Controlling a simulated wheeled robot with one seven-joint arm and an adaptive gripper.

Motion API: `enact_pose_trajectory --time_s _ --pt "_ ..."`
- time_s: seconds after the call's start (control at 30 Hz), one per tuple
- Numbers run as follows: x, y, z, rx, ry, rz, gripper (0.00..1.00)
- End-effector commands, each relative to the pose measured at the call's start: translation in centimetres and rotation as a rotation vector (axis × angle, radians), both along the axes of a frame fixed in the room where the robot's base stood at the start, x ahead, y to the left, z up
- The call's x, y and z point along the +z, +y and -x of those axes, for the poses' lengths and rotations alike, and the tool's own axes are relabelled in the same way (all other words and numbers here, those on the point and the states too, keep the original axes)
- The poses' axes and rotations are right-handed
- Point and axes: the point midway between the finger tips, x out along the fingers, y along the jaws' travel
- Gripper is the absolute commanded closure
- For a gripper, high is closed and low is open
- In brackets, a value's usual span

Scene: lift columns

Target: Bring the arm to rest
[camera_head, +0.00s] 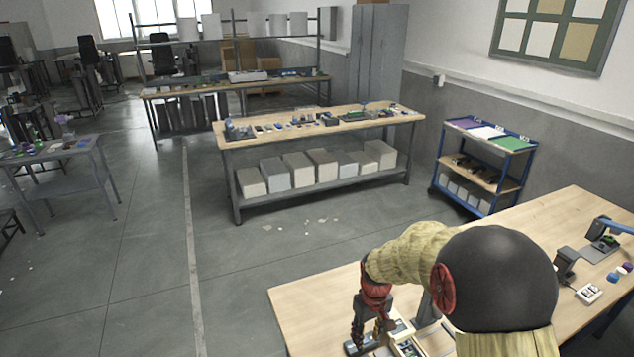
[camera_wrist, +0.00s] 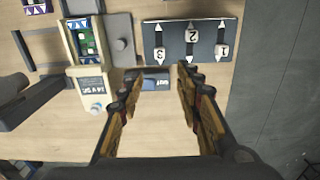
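My arm (camera_head: 415,250), with a cream cover and a dark round joint, reaches over the near wooden workbench (camera_head: 313,312). My gripper (camera_head: 370,330) hangs fingers-down near the bench's far edge. In the wrist view my gripper (camera_wrist: 157,82) is open, its two fingers apart with nothing held between them. A small blue-grey labelled piece (camera_wrist: 155,84) shows on the bench beyond the gap. A dark panel with tags numbered 1, 2 and 3 (camera_wrist: 190,58) lies just past the fingertips. How high the fingers are above the bench is hard to tell.
A cream fixture (camera_wrist: 92,72) with a green board stands left of the fingers; dark grey parts (camera_wrist: 35,85) lie further left. The bench edge and floor (camera_wrist: 285,90) are at right. A blue cart (camera_head: 485,165) and another workbench (camera_head: 320,125) stand apart. Open floor (camera_head: 250,270) lies left.

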Motion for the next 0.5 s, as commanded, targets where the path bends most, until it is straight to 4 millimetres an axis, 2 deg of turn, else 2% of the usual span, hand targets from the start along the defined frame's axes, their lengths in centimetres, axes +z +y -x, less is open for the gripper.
enact_pose_trajectory --time_s 0.07,0.17,0.3,0.5 --pt "-0.3 0.0 1.0 -0.035 0.027 0.001 0.65" --pt "-0.7 0.0 3.8 -0.078 0.081 0.004 0.65" --pt "2.2 -0.1 7.4 -0.144 0.088 0.007 0.65" --pt "6.5 -0.2 11.4 -0.209 0.035 0.004 0.65"
